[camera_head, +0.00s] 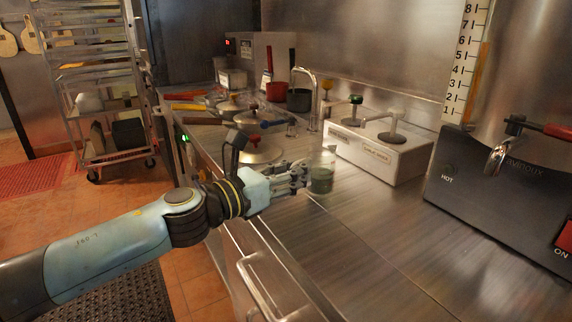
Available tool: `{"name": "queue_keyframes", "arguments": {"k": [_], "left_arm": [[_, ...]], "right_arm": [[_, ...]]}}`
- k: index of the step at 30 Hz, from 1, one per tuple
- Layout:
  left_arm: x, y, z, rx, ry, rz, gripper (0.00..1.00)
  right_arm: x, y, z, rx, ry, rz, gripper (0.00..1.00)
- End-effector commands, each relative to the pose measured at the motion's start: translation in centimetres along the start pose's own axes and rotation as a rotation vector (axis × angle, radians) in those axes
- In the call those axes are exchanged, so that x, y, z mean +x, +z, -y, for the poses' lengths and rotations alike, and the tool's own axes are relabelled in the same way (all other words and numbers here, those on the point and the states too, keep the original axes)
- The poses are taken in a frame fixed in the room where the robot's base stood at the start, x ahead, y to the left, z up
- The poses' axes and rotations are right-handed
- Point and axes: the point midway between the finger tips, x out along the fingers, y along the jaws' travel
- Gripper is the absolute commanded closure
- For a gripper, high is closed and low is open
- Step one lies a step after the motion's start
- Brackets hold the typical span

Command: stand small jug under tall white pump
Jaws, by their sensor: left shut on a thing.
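My left gripper (298,177) comes in from the left and is shut on the small jug (322,182). The jug is clear with a dark greenish lower part and looks upright. The tall white pump (392,122) stands on the right part of a white box (395,160), behind and to the right of the jug. A shorter pump with a green top (354,108) is on the box's left part. My right gripper is not in view.
A large hot-drink machine (500,200) with a tap stands at the right. Metal lids with knobs (262,150), a dark pot (299,99) and a faucet (311,95) are at the left and back. The counter (390,235) in front of the white box is clear.

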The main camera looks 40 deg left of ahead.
Motion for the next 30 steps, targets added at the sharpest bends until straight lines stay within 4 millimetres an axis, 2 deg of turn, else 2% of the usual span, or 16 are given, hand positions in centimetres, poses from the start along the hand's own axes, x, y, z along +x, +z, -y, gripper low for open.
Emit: {"name": "queue_keyframes", "arguments": {"k": [9, 30], "left_arm": [[2.4, -0.2, 0.4, -0.001, 0.001, 0.001, 1.0], [7.8, -0.4, 1.3, -0.002, -0.001, 0.001, 1.0]], "right_arm": [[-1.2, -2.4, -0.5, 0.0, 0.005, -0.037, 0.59], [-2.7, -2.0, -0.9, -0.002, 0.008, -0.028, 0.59]]}}
